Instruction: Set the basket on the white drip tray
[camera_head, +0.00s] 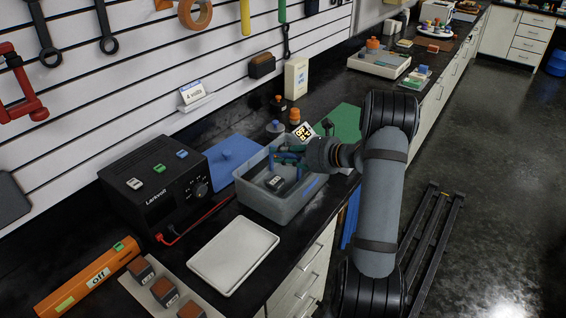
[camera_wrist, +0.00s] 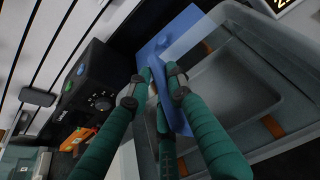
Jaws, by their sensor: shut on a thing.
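The basket (camera_head: 268,204) is a grey, see-through bin with a blue label on its right side, standing on the dark counter. In the wrist view, its clear wall (camera_wrist: 262,62) fills the right side. My gripper (camera_head: 287,155) reaches over the basket's back part from the right. In the wrist view, its teal fingers (camera_wrist: 160,92) are closed around a blue piece that seems to belong to the basket; the exact contact is partly hidden. A dark item with a white label shows inside the basket. The white drip tray (camera_head: 233,256) lies flat and empty, in front of the basket.
A black power supply (camera_head: 158,187) with a red lead (camera_head: 203,218) stands left of the basket and tray. A blue mat (camera_head: 233,160) lies behind the basket. Small bottles stand behind.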

